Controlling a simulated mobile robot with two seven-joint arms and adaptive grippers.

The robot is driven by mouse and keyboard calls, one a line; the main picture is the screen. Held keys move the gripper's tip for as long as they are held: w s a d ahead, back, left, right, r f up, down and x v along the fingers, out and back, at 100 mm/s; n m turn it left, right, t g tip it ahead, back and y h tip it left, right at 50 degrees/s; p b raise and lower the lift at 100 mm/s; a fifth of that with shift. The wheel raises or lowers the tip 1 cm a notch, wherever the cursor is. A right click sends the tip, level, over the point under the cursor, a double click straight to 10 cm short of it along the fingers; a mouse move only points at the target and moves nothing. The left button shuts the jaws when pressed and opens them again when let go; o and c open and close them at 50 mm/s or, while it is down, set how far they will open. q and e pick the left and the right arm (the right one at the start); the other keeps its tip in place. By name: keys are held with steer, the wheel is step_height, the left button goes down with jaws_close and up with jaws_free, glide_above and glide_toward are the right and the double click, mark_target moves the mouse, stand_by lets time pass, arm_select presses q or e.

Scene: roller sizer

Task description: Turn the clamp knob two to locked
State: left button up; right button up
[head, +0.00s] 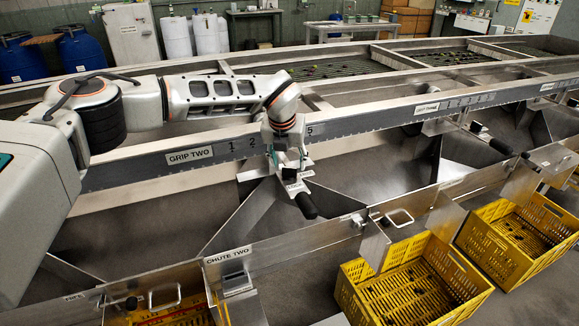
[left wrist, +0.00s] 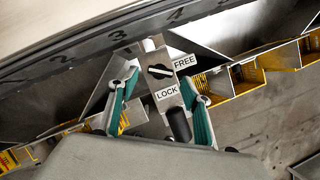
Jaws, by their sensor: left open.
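The clamp knob two (left wrist: 159,71) is a small black knob with a light mark, on a grey metal plate. The FREE label (left wrist: 184,62) is at its upper right and the LOCK label (left wrist: 166,92) just below it. I cannot tell surely which label the knob points to. My left gripper (left wrist: 158,80) is open, its teal-padded fingers on either side of the plate, apart from the knob. In the head view my left gripper (head: 287,170) is at the rail, hiding the knob. A black handle (left wrist: 179,124) extends below the plate. My right gripper is out of view.
The numbered rail (head: 225,148) with a GRIP TWO label runs behind the clamp. Below are sloping metal chutes, the CHUTE TWO panel (head: 230,262) and yellow crates (head: 410,290). Blue drums (head: 80,50) stand far back.

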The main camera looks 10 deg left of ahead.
mark_target(289, 168)
arm_select(q)
steer(key=shift+x, duration=1.9)
steer(key=c, duration=1.1)
steer(key=shift+c, duration=0.2)
